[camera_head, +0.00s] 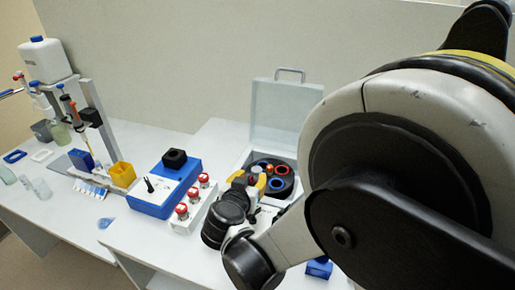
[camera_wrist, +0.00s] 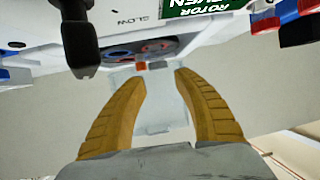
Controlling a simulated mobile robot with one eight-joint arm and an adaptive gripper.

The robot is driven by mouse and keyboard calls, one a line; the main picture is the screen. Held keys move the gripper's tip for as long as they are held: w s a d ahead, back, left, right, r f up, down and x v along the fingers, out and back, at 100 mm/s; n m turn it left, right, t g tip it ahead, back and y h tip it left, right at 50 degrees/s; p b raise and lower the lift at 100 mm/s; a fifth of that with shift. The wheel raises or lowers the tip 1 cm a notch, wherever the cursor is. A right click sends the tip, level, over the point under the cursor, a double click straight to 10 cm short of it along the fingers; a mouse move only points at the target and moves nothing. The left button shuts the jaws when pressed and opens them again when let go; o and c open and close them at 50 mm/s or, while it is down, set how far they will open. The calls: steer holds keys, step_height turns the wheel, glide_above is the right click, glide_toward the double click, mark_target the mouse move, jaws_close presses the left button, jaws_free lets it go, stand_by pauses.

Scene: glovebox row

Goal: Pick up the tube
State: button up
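Several tubes with red-and-white caps (camera_head: 193,196) stand in a white rack left of my gripper. The centrifuge rotor (camera_head: 277,176) holds blue and red rings; it also shows in the wrist view (camera_wrist: 140,52). I cannot tell which item is the task's tube. My gripper (camera_wrist: 161,75) has its two yellow fingers spread apart with nothing held between them. In the head view, my gripper (camera_head: 250,182) is at the near left edge of the rotor, partly hidden by my wrist. A small orange-red piece (camera_wrist: 141,65) shows beyond the fingertips in the wrist view.
The centrifuge's open lid (camera_head: 284,113) stands upright behind the rotor. A blue-and-white device (camera_head: 165,187) is left of the rack. A yellow container (camera_head: 122,174) and pipette stand (camera_head: 93,120) are farther left. A blue block (camera_head: 319,268) lies near my arm.

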mark_target(256, 172)
steer(key=x, duration=0.2)
steer(key=shift+w+d+f, duration=0.1)
steer(key=shift+w+f, duration=0.05)
steer(key=shift+w, duration=0.1)
steer(key=b+x, duration=0.1)
steer(key=x, duration=0.1)
steer(key=b+x, duration=0.1)
steer(key=x, duration=0.2)
steer(key=shift+s+d+f+b, duration=0.1)
steer(key=shift+f+b, duration=0.15)
steer(key=shift+b, duration=0.1)
steer(key=shift+r, duration=0.1)
steer(key=c, duration=0.7)
